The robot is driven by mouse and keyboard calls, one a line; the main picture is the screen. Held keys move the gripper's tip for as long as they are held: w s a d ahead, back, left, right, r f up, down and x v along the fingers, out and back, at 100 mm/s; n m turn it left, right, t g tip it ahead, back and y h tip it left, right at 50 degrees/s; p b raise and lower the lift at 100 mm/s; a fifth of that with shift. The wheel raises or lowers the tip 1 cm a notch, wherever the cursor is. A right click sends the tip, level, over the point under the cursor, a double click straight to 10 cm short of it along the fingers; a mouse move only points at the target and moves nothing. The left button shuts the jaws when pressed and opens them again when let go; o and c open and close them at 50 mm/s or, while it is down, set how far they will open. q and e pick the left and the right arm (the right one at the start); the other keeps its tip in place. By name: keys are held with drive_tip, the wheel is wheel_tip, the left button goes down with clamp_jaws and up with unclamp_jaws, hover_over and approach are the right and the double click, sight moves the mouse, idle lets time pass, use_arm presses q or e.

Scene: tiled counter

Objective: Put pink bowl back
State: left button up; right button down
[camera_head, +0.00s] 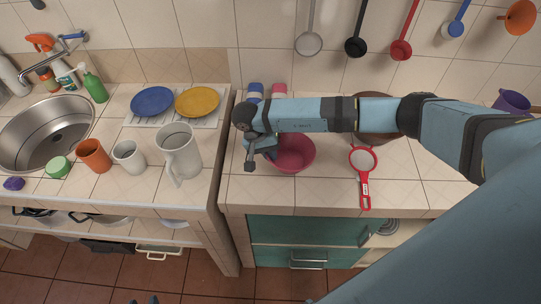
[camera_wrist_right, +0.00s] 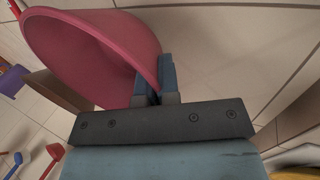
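The pink bowl (camera_head: 293,158) is at the left end of the right-hand counter, partly hidden by my right arm. I cannot tell whether it rests on the counter or is just above it. My right gripper (camera_head: 268,152) is at the bowl's left rim. In the right wrist view the fingers (camera_wrist_right: 158,80) are close together, with the rim of the pink bowl (camera_wrist_right: 95,50) between them. Two small dark tips at the bottom edge of the head view may be my left gripper (camera_head: 144,300); they are too cut off to read.
A red strainer (camera_head: 363,160) lies right of the bowl. A brown pot (camera_head: 376,137) is partly behind my arm. Blue and pink cups (camera_head: 279,90) stand behind the bowl.

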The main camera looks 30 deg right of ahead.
wheel_tip(320, 180, down, 2)
drive_tip(key=shift+f, duration=0.1)
drive_tip(key=shift+f, duration=0.15)
drive_tip(key=c, duration=1.4)
unclamp_jaws()
drive_tip(key=shift+o, duration=0.2)
